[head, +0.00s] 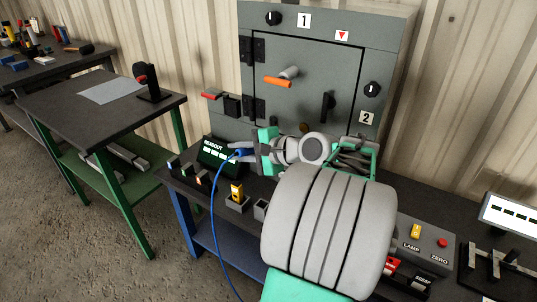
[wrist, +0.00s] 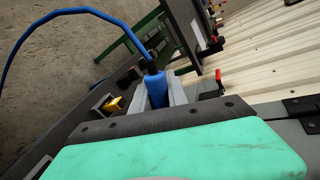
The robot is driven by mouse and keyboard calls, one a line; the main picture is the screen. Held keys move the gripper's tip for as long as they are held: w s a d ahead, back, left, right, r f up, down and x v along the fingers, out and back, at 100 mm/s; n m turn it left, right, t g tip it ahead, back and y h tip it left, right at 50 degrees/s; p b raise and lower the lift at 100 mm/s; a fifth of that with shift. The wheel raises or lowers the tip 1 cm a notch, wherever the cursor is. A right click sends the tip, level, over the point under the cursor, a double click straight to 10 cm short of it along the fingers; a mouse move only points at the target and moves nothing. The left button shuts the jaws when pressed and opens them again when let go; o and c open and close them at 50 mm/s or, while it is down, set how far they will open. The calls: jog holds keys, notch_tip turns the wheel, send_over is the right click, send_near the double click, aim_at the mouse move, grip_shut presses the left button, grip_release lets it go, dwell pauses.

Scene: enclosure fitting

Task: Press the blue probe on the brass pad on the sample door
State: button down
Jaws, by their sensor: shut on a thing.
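My gripper (head: 243,152) is shut on the blue probe (head: 237,154), in front of the cabinet's lower left. In the wrist view the blue probe (wrist: 157,91) sits between the two grey fingers, and its blue cable loops away to the upper left. The sample door (head: 320,75) is the grey panel on the cabinet; it looks closed. It carries an orange-ended handle (head: 279,81) and a black handle (head: 327,105). A small brownish spot (head: 304,127) shows low on the door, just above my arm; I cannot tell whether it is the brass pad. The probe is apart from the door.
The readout box (head: 217,152) stands close beside the gripper. A yellow item in a holder (head: 237,193) is on the bench below. A lamp and zero control box (head: 424,240) is at the right. A second table (head: 95,98) stands left, across a floor gap.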

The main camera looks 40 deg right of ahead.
jog(key=s+d+f+n+p, duration=0.1)
jog(key=d+n, duration=0.1)
jog(key=d, duration=0.5)
jog(key=s+d+n, duration=0.1)
jog(key=d, duration=0.6)
jog(key=shift+s+f+n+p, duration=0.35)
jog(key=shift+n, duration=0.05)
jog(key=shift+f, duration=0.1)
jog(key=shift+s+p, duration=0.1)
jog(key=shift+p, duration=0.95)
jog(key=shift+d+p, duration=0.3)
jog(key=shift+p, duration=0.4)
dwell(2.0)
jog(key=s+a, duration=0.2)
jog(key=a, duration=0.5)
jog(key=shift+p, duration=0.45)
